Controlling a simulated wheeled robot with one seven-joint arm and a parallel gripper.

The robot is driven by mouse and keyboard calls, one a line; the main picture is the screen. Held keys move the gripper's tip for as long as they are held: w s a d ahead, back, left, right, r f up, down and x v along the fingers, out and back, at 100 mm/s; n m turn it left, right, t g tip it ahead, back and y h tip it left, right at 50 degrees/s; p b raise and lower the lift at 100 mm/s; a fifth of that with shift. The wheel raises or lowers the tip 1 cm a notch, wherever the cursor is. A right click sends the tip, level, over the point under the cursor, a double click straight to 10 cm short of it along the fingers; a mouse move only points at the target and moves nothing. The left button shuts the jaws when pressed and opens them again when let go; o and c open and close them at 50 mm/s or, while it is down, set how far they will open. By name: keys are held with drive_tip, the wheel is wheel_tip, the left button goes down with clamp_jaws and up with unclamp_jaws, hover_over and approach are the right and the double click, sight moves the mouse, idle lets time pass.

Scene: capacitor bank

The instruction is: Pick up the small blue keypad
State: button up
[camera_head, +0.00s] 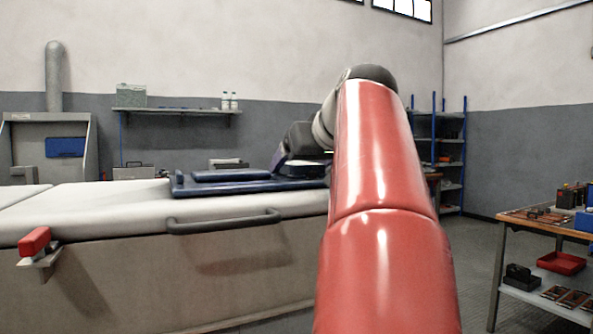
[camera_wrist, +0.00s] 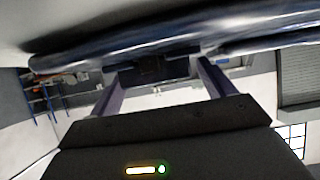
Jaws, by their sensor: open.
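A small dark blue flat piece (camera_head: 232,175), which looks like the keypad, lies on a larger dark blue slab (camera_head: 190,188) on the white cabinet top in the head view. My gripper (camera_head: 280,164) is low over the slab's right part, right of that piece; my arm hides the slab's right end. In the wrist view my gripper (camera_wrist: 158,75) is open, with a finger on each side of a dark block (camera_wrist: 152,68). I cannot tell whether this block is the keypad or whether the fingers touch it. The slab's glossy edge (camera_wrist: 110,50) runs across the top.
The white cabinet (camera_head: 110,215) has a grey bar handle (camera_head: 225,221) and a red handle (camera_head: 35,241) on its front. A workbench (camera_head: 540,226) with tools and a red tray (camera_head: 561,262) stands at the right. Floor shows between arm and workbench.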

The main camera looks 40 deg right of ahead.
drive_tip(key=shift+c, duration=0.4)
drive_tip(key=c, duration=1)
